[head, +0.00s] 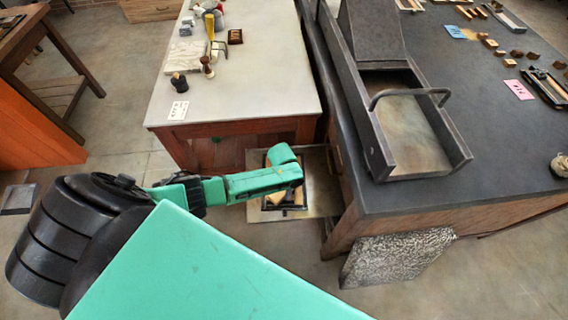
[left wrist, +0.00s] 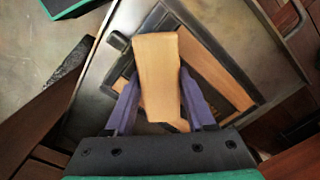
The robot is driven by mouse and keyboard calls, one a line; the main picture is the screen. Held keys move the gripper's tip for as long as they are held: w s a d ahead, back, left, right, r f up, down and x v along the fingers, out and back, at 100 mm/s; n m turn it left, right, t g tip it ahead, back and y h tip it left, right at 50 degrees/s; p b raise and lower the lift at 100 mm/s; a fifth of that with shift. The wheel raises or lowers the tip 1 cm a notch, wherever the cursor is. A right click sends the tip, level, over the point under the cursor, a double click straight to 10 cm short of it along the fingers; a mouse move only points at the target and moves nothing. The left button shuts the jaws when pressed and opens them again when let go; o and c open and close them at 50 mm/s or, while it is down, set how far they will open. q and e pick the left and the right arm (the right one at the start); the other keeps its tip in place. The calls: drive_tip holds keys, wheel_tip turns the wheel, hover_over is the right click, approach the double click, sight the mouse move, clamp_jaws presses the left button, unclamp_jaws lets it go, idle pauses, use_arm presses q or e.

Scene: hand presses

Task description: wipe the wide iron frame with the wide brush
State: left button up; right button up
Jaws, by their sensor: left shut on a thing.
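My left gripper (left wrist: 160,110) is shut on the wide brush (left wrist: 157,75), a pale wooden block that fills the wrist view's middle between the purple fingers. Its bristles are hidden. Below it lies a dark rectangular frame (left wrist: 205,40) with wooden strips inside, which I take for the wide iron frame. In the head view my left arm reaches down over this frame (head: 285,208), low between the two tables, and hides much of it. I cannot tell whether the brush touches the frame. My right gripper is not in view.
The frame lies on a flat metal tray (head: 239,208). A pale-topped table (head: 250,80) stands behind it, and a dark-topped table (head: 420,195) with a heavy metal press bed (head: 460,155) stands at right. A speckled sheet (head: 395,260) leans below that table's edge.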

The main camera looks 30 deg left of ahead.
use_arm(q)
wheel_tip(320, 180, up, 2)
drive_tip(key=shift+r+p, duration=0.25)
drive_tip(key=shift+p, duration=0.1)
drive_tip(key=shift+w+a+r+p, duration=0.1)
drive_tip(key=shift+w+r+p, duration=0.05)
drive_tip(key=shift+r+p, duration=0.4)
drive_tip(key=shift+w+a+r+p, duration=0.1)
drive_tip(key=shift+r+p, duration=0.2)
drive_tip(key=shift+p, duration=0.3)
wheel_tip(320, 180, up, 4)
drive_tip(key=p, duration=0.3)
drive_tip(key=shift+d+f+p, duration=0.1)
drive_tip(key=shift+f+p, duration=0.15)
drive_tip(key=shift+p, duration=0.05)
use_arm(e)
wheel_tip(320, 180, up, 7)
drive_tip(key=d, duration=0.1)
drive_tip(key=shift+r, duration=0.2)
use_arm(q)
drive_tip(key=shift+s+f, duration=0.1)
drive_tip(key=shift+s, duration=0.05)
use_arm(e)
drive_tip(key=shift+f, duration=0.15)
